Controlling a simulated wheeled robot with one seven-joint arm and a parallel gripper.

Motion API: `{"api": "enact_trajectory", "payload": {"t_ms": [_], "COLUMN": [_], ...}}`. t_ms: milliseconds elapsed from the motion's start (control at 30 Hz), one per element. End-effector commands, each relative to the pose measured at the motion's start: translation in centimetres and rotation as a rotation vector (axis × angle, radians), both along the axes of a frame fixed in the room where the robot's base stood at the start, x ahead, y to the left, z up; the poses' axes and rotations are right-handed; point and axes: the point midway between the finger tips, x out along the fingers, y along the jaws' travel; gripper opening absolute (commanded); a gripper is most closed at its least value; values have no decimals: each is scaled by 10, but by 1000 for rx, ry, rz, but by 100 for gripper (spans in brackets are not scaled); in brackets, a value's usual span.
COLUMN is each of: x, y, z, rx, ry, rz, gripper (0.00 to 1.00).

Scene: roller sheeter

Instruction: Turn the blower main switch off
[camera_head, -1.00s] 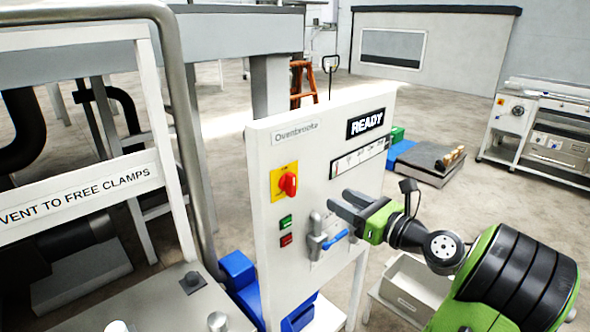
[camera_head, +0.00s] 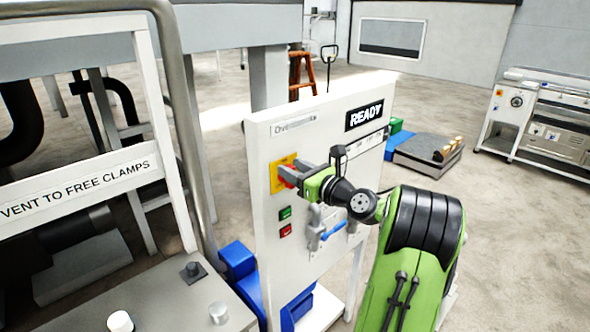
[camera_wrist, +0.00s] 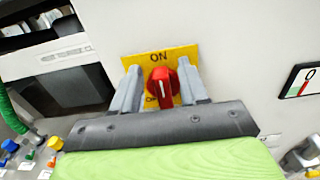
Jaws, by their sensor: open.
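The blower main switch is a red rotary knob (camera_wrist: 162,86) on a yellow plate (camera_wrist: 184,54) marked ON at its top, and the knob's white line stands upright, towards ON. In the head view, the yellow plate (camera_head: 277,176) is on the white panel's left part, and my gripper partly hides the knob. My gripper (camera_head: 286,168) is open in front of the plate. In the wrist view, the two fingers of my gripper (camera_wrist: 161,85) stand left and right of the knob with gaps on both sides. The lower lettering on the plate is mostly hidden.
Below the plate are a green button (camera_head: 285,213) and a red button (camera_head: 286,230). A valve with a blue handle (camera_head: 333,230) sits to their right, close under my arm. A READY display (camera_head: 364,115) is at the panel's upper right. A metal frame (camera_head: 187,130) stands left.

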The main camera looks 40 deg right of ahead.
Motion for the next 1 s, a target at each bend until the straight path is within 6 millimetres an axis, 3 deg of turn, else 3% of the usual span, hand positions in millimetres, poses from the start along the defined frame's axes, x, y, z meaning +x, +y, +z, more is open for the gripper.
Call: {"api": "enact_trajectory", "payload": {"t_ms": [67,300,733,1000], "x": [0,0,-1,-1], "y": [0,0,1,5], "z": [0,-1,-2,-4], "rx": [0,0,-31,-183], "ry": [0,1,5,4], "rz": [0,0,1,1], "gripper": [41,5,4,4]}}
